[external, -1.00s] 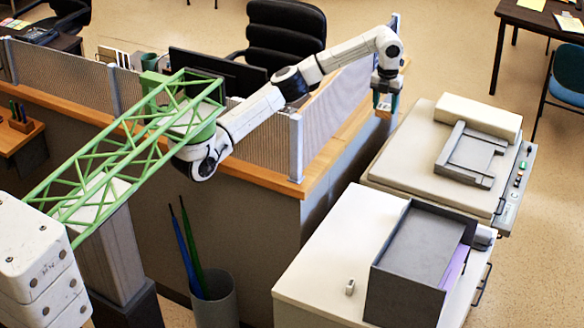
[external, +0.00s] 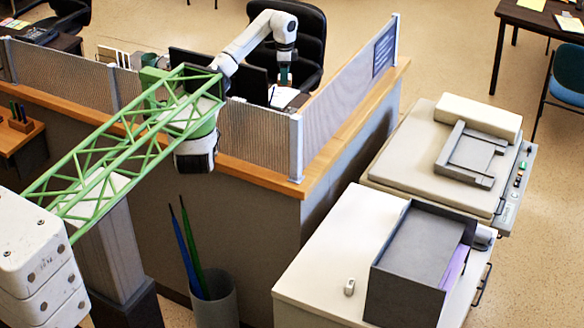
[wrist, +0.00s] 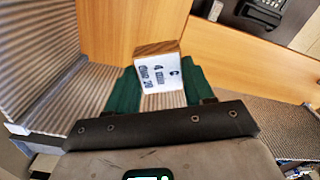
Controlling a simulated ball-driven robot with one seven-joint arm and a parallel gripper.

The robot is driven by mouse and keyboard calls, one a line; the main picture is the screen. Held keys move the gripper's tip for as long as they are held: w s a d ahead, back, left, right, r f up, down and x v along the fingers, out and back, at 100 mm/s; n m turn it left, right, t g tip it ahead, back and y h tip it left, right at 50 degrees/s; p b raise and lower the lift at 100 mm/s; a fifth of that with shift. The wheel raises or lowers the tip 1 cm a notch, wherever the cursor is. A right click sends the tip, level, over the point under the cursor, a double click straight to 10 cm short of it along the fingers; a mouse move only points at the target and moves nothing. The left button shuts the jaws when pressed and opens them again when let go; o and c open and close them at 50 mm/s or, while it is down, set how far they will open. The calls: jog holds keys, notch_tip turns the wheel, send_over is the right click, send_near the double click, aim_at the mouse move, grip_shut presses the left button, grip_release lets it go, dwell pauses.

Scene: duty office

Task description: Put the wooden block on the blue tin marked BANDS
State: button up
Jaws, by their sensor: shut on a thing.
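My gripper (external: 284,80) hangs fingers-down over the desk area behind the low partition in the external view. In the wrist view, its two green fingers (wrist: 163,82) are shut on the wooden block (wrist: 157,47). The block has a bare wood edge at the top and a white printed label on the face toward the camera. It is held up between the fingers. I cannot make out the blue tin marked BANDS in either current view; the partition hides much of the desk.
The partition (external: 262,135) with its wooden ledge runs around the desk. A dark monitor (external: 246,80) and black chair (external: 300,35) are near my gripper. A dark telephone (wrist: 256,14) is at the wrist view's top right.

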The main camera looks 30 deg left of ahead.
jog(key=s+a+f, duration=0.1)
jog(key=s+a, duration=0.1)
jog(key=a, duration=0.3)
jog(key=s+a+f, duration=0.2)
jog(key=s+a, duration=0.1)
jog(key=a, duration=0.2)
jog(key=s+a+f, duration=0.1)
jog(key=s+a, duration=0.2)
jog(key=a, duration=0.3)
jog(key=shift+s+f, duration=0.1)
jog(key=shift+f, duration=0.15)
jog(key=shift+s+a+f, duration=0.1)
jog(key=shift+f, duration=0.2)
jog(key=shift+f+b, duration=0.85)
jog(key=shift+f, duration=0.35)
jog(key=o, duration=1)
jog(key=shift+o, duration=0.2)
